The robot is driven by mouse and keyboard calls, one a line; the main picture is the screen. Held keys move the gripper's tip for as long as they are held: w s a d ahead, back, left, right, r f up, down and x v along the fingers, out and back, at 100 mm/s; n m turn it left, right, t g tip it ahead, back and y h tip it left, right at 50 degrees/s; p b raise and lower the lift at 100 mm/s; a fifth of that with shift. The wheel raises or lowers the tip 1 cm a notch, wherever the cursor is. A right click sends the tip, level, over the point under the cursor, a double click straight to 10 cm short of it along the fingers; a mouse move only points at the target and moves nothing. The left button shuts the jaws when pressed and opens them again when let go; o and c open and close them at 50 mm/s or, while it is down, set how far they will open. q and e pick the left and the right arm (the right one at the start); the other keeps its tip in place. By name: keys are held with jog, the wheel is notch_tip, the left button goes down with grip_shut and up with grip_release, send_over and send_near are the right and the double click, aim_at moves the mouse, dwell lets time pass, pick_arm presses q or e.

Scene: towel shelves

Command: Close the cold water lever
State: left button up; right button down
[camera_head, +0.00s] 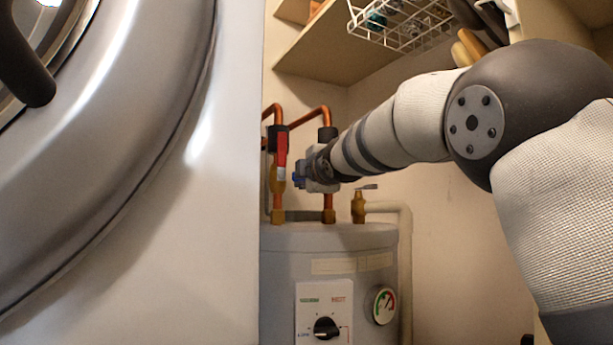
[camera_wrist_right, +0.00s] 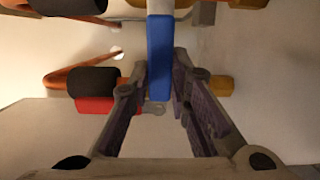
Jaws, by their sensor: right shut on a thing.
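The blue cold water lever (camera_wrist_right: 159,55) lies between the fingers of my right gripper (camera_wrist_right: 165,75) in the right wrist view. The gripper is shut on it. In the head view, my right gripper (camera_head: 318,170) is at the pipes above the boiler, with a bit of the blue lever (camera_head: 298,180) showing at its left. The gripper hides most of this lever and its valve. The red lever (camera_head: 282,146) hangs along the left copper pipe, and it also shows in the right wrist view (camera_wrist_right: 92,104). My left gripper is out of view.
The grey boiler (camera_head: 280,265) stands below the pipes, with a dial and a gauge (camera_head: 384,306). A small brass tap (camera_head: 358,204) is right of the gripper. A large metallic appliance (camera_head: 225,200) fills the left. A shelf with a white wire basket (camera_head: 405,28) is above.

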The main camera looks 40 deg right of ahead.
jog(key=shift+d, duration=0.1)
jog(key=c, duration=1.5)
grip_release()
notch_tip(320, 180, up, 10)
